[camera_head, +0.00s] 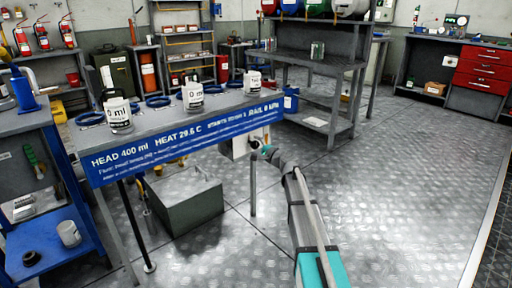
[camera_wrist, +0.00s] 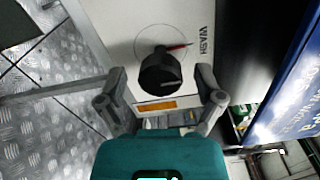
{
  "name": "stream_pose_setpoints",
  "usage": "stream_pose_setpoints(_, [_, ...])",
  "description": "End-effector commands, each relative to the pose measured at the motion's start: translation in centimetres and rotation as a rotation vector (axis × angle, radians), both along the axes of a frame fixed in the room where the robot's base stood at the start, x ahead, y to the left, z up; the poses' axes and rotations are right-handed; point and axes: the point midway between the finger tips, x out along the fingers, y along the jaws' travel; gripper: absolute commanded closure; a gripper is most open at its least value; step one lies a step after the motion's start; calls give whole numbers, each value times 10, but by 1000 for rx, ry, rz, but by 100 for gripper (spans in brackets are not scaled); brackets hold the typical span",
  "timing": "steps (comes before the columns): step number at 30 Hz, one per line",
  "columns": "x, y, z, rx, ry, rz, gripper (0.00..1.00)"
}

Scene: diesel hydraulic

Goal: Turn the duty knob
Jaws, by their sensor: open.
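The duty knob (camera_wrist: 160,72) is a round black knob on a white panel (camera_wrist: 120,25) in the wrist view, with a red pointer and the word WASH beside it. My gripper (camera_wrist: 160,92) is open, with one finger to each side of the knob's lower part in the picture. I cannot tell whether the fingers touch the knob. In the head view my gripper (camera_head: 262,150) is at the white box (camera_head: 238,143) under the blue sign, and the knob itself cannot be made out.
A bench (camera_head: 165,121) with white jugs and blue rings carries a blue sign (camera_head: 180,150) close above my gripper. A grey block (camera_head: 185,205) stands on the floor to the left. A grey shelf rack (camera_head: 318,60) stands behind. The metal floor to the right is clear.

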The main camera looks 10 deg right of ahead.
Motion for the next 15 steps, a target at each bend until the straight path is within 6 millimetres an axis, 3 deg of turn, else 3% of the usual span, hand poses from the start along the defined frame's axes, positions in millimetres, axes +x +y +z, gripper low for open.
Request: stream_pose_setpoints(15, [-10,-5,0,1,1,-1,13])
